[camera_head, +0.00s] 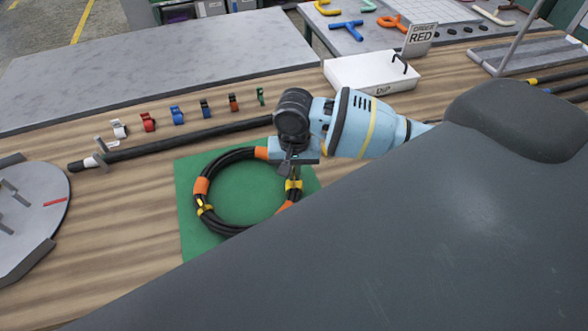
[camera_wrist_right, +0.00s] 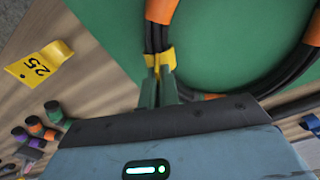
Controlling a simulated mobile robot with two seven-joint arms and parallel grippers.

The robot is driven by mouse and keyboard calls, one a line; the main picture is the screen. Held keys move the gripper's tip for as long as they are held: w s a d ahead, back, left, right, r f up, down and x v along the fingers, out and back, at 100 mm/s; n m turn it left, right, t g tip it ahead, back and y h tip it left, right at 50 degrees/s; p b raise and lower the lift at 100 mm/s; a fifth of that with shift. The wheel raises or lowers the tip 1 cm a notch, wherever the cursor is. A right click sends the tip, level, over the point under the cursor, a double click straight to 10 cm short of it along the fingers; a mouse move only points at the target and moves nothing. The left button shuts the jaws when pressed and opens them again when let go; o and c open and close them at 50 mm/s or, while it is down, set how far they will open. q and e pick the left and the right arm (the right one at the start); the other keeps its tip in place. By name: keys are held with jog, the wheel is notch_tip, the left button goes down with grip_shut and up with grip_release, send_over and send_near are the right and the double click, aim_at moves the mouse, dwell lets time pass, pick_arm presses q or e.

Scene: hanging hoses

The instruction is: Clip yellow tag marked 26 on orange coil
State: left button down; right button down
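A coil of black hose with orange bands (camera_head: 201,186) lies on a green mat (camera_head: 188,230); the coil also shows in the wrist view (camera_wrist_right: 290,75). My right gripper (camera_head: 291,172) is over the coil's right side. In the wrist view its fingers (camera_wrist_right: 159,82) are close together on a yellow tag (camera_wrist_right: 166,58), which sits around the hose just beside an orange band (camera_wrist_right: 160,10). No number is readable on this tag. Another yellow piece (camera_head: 204,208) is on the coil's left side. My left gripper is not in view.
In the wrist view a yellow tag marked 25 (camera_wrist_right: 40,65) lies on the wood, with several coloured clips near it. A row of clips (camera_head: 178,114) and a black rod (camera_head: 190,136) lie behind the mat. A white box (camera_head: 365,73) stands at the back.

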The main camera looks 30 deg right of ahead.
jog(key=shift+f, duration=0.15)
jog(key=c, duration=1.6)
grip_release()
jog(key=shift+r, duration=3.95)
